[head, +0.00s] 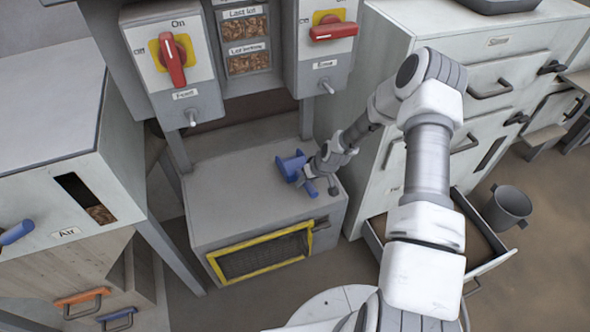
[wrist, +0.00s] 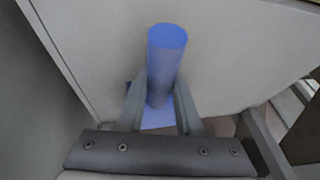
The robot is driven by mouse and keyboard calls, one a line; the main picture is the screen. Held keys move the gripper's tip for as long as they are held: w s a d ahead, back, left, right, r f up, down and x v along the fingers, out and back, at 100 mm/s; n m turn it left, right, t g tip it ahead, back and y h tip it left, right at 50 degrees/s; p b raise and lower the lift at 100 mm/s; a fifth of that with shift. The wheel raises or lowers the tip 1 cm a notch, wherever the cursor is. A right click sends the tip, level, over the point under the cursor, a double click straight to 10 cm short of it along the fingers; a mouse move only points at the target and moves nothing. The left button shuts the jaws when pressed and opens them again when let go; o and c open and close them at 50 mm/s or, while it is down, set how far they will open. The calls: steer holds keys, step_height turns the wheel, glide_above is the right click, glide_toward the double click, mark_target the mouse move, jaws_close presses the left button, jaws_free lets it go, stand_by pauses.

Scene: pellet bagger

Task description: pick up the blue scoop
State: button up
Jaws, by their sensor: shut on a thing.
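The blue scoop (head: 289,166) is at the right part of the grey box's top in the head view. I cannot tell whether it touches that surface. My gripper (head: 314,180) is at its right side and shut on it, partly hiding it. In the wrist view the scoop's round blue handle (wrist: 166,52) stands between the two fingers of my gripper (wrist: 161,95), with a wider blue part behind and below it.
The grey box (head: 235,205) has a yellow-framed mesh front (head: 262,254). Switch boxes with red handles (head: 172,62) hang above it. A cabinet (head: 480,85) stands close on the right, with an open lower drawer (head: 490,262) and a grey bucket (head: 508,207) beside it.

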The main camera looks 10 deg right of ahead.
jaws_close()
step_height(320, 180, up, 10)
steer(key=p, duration=0.3)
steer(key=shift+p, duration=0.3)
